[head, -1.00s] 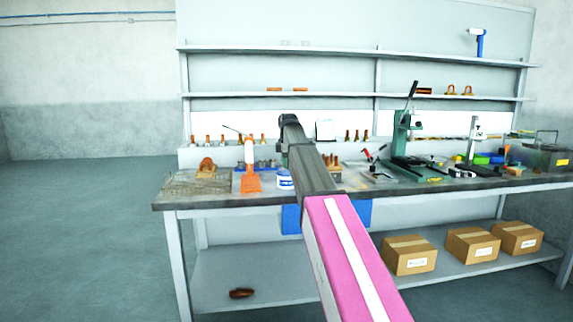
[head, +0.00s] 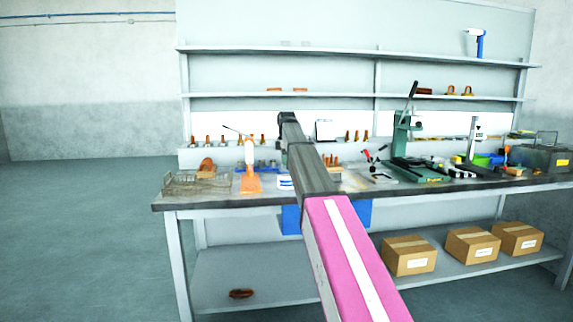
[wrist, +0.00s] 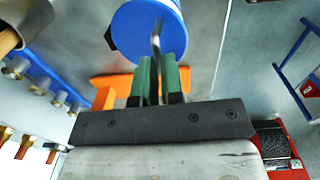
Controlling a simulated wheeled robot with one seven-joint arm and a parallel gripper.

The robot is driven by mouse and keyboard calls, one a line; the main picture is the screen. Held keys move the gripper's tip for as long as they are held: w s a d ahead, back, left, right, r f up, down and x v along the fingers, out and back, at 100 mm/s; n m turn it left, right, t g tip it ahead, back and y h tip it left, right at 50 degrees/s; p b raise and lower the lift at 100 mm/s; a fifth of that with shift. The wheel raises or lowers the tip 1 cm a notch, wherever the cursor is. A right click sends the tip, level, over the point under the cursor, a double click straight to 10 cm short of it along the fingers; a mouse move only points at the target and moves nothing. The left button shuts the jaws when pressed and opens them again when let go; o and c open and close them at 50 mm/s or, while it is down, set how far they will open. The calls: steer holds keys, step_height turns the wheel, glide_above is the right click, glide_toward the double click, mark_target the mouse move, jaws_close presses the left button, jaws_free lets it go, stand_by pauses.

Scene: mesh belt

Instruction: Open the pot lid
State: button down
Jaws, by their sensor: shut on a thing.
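The pot (head: 284,183) is a small white container with blue markings on the bench, just left of my arm in the head view. In the wrist view its round blue lid (wrist: 130,32) lies just ahead of my gripper (wrist: 157,66). A thin bent metal handle (wrist: 156,38) rises from the lid and runs between my two green fingers, which are shut on it. Whether the lid sits on the pot or is lifted off it, I cannot tell. My gripper is hidden behind my arm in the head view.
An orange tool (head: 250,181) stands left of the pot; its orange part also shows by my fingers in the wrist view (wrist: 112,84). A wire tray (head: 196,184) lies farther left. A green press (head: 403,150) stands to the right. Several wooden-handled tools line the back.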

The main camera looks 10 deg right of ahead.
steer(key=shift+w+r+g, duration=0.4)
steer(key=shift+w+g, duration=0.05)
steer(key=shift+g, duration=0.15)
steer(key=c, duration=1.2)
jaws_free()
steer(key=shift+c, duration=0.2)
